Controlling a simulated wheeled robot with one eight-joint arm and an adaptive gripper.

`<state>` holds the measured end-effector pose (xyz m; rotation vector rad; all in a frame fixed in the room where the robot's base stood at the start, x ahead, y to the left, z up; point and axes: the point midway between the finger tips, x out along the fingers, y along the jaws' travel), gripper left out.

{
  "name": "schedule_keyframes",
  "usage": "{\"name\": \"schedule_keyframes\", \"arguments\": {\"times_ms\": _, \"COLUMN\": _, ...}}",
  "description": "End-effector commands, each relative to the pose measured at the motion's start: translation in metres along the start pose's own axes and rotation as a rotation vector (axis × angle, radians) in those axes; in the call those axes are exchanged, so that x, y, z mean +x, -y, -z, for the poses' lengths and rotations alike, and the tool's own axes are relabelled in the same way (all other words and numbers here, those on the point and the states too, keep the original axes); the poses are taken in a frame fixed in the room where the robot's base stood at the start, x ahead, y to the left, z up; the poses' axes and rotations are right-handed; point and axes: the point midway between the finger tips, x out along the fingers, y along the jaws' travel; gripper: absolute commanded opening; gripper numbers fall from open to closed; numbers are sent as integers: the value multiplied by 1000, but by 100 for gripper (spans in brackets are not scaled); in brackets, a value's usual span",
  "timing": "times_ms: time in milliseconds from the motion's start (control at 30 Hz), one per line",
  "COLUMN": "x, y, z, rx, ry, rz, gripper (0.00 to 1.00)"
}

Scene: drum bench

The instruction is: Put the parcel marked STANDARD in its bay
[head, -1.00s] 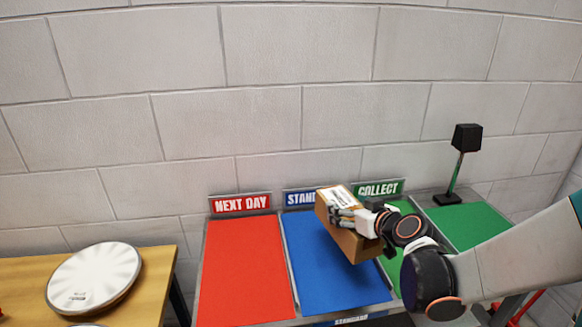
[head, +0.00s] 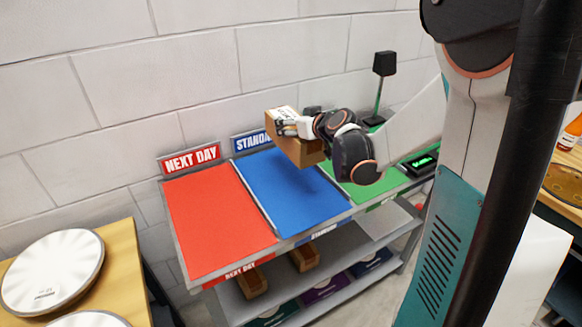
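My gripper (head: 290,127) is shut on a brown cardboard parcel (head: 297,151) with a white label on top. It holds the parcel in the air over the back right of the blue STANDARD bay (head: 290,194), near the divider with the green bay. The label's print is too small to read. The blue bay's surface shows no parcel on it. Its blue sign (head: 252,140) stands behind it, partly hidden by the parcel. The gripper's fingers are partly hidden by the wrist.
The red NEXT DAY bay (head: 217,220) on the left is empty. The green bay (head: 368,188) lies right, partly under my arm. A black lamp (head: 384,65) stands at the back right. A lower shelf holds small boxes (head: 304,257). A wooden table with drum pads (head: 52,270) is at left.

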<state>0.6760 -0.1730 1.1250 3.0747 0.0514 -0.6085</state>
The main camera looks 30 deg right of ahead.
Motion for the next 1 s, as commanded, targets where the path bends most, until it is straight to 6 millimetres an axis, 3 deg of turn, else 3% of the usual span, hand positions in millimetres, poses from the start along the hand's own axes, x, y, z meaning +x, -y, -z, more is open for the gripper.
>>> {"name": "schedule_keyframes", "arguments": {"times_ms": 100, "x": 12, "y": 0, "z": -27, "rx": 0, "ry": -1, "rz": 0, "gripper": 10}}
{"name": "schedule_keyframes", "arguments": {"times_ms": 333, "x": 29, "y": 0, "z": -68, "rx": 0, "ry": -1, "rz": 0, "gripper": 10}}
{"name": "schedule_keyframes", "arguments": {"times_ms": 667, "x": 37, "y": 0, "z": -88, "rx": 0, "ry": -1, "rz": 0, "gripper": 10}}
{"name": "schedule_keyframes", "arguments": {"times_ms": 1000, "x": 52, "y": 0, "z": -124, "rx": 0, "ry": -1, "rz": 0, "gripper": 10}}
